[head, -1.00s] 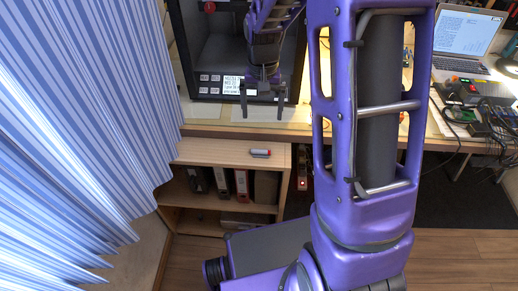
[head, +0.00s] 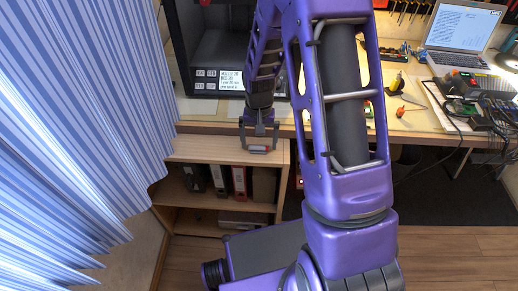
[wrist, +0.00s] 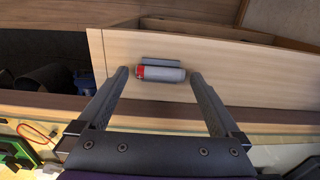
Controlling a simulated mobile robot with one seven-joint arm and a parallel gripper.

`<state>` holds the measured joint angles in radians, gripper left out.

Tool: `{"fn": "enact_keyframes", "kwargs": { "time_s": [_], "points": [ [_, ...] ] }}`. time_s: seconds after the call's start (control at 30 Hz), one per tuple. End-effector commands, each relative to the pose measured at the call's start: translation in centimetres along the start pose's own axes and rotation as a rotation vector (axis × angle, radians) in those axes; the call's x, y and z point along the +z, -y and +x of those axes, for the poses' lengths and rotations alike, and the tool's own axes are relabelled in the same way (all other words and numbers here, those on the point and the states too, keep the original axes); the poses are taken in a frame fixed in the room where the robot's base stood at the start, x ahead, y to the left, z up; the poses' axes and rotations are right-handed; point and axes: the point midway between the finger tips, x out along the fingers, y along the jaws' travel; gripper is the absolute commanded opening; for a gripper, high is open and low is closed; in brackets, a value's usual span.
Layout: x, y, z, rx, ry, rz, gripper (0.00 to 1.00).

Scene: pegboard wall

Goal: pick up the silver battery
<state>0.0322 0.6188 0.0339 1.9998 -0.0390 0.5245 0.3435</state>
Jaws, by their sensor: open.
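The silver battery (wrist: 165,74), a small cylinder with a red end, lies on its side on the pale wooden top of a low shelf unit (head: 190,150). My gripper (wrist: 160,73) is open, with one fingertip off each end of the battery in the wrist view. The fingers do not appear to touch it. In the head view the gripper (head: 258,147) is pointed down over the shelf top, and the battery shows between its fingers. The exact height of the fingertips above the shelf top is hard to tell.
The workbench edge (head: 210,128) runs just behind the gripper, with a dark box-shaped machine (head: 205,55) on it. A blue striped curtain (head: 80,130) hangs close on the left. Binders (head: 238,182) stand in the shelf below. A laptop (head: 462,30) and electronics are at right.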

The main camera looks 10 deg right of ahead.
Motion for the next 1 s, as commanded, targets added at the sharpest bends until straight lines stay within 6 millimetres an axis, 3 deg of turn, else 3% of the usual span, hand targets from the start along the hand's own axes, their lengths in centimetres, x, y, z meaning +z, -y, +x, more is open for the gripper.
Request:
{"fn": "enact_keyframes", "kwargs": {
  "time_s": [0.27, 0.67, 0.87, 1.0],
  "points": [
    [0.0, 0.0, 0.6, 0.000, -0.001, 0.000, 0.98],
    [0.0, 0.0, 0.6, 0.000, -0.001, 0.000, 0.26],
    [-0.1, 0.0, 0.5, -0.001, -0.001, 0.000, 0.26],
    [-0.1, 0.1, -0.6, -0.001, -0.004, 0.000, 0.26]
  ]
}}
